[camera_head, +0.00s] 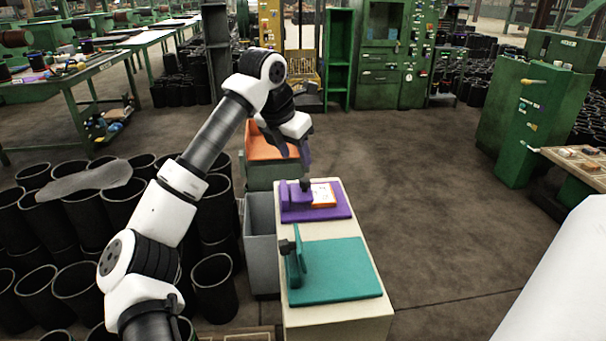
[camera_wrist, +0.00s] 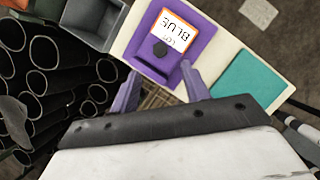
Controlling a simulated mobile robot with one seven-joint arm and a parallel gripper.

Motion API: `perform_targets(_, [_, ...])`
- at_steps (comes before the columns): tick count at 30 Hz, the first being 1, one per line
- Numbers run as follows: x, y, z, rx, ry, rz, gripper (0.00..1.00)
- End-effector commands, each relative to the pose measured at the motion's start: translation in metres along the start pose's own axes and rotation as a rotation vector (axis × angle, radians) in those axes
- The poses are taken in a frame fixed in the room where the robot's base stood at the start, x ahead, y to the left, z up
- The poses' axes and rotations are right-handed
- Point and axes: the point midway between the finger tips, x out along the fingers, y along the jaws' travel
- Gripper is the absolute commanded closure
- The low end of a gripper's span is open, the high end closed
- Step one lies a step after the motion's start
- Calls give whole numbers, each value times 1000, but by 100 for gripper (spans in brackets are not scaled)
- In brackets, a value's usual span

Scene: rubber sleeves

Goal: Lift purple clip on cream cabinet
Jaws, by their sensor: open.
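The purple clip (camera_head: 297,195) lies down on its purple board (camera_head: 336,213) at the far end of the cream cabinet (camera_head: 336,325). It has a black knob and lies over one end of an orange-edged white card (camera_head: 323,194). In the wrist view the purple clip (camera_wrist: 152,64) shows with its knob, and the card (camera_wrist: 176,38) reads "LOT BLUE". My gripper (camera_head: 294,152) has purple fingers and is above and beyond the clip, apart from it. In the wrist view my gripper (camera_wrist: 160,90) is open and empty, its fingertips spread just below the board.
A teal board (camera_head: 340,272) with its clip (camera_head: 296,263) standing up is at the cabinet's near end. A grey bin (camera_head: 261,245) and black tubes (camera_head: 212,285) stand left. An orange-topped green box (camera_head: 268,150) is behind. Floor to the right is clear.

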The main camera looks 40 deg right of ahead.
Motion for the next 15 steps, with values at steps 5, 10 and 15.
perform_targets(5, [38,-1,1,1,0,-5,54])
perform_targets(10, [66,-1,1,1,-2,-4,54])
perform_targets(15, [81,-1,1,1,-3,-3,54])
